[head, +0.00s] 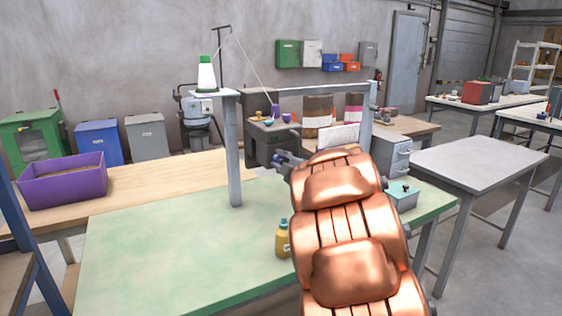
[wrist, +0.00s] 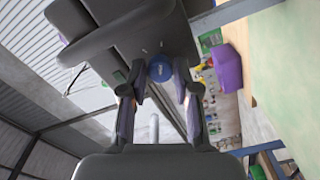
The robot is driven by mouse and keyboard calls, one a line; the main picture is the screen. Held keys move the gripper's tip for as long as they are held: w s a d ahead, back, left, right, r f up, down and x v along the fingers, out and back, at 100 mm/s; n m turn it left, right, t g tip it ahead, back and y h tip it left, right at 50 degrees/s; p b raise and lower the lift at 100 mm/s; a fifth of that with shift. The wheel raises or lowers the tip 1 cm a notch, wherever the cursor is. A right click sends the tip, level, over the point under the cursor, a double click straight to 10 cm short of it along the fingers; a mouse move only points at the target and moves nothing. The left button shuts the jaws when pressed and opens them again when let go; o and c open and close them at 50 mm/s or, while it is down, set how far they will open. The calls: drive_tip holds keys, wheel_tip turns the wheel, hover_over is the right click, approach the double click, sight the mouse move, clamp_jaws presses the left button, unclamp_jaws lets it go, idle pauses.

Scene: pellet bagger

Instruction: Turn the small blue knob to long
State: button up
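The small blue knob (wrist: 161,68) shows in the wrist view on the dark grey face of the machine (wrist: 125,35), with small white marks on its front. My gripper (wrist: 160,78) is open, with one finger on each side of the knob near the fingertips. The right finger looks very close to the knob and the left one a little apart; I cannot tell whether either touches. In the head view my gripper (head: 283,160) is at the front of the dark machine head (head: 262,150). There the small blue knob cannot be made out, and my arm covers part of the machine.
A green-topped table (head: 165,255) lies in front, with a yellow bottle (head: 282,240) left of my arm and a small grey-green box (head: 402,197) to its right. A grey post (head: 233,150) stands left of the machine. A purple bin (head: 63,182) is at far left.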

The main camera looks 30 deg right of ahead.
drive_tip(key=shift+o, duration=1.4)
drive_tip(key=shift+s, duration=0.1)
drive_tip(key=s+a, duration=0.1)
drive_tip(key=s, duration=1.1)
drive_tip(key=shift+w, duration=0.1)
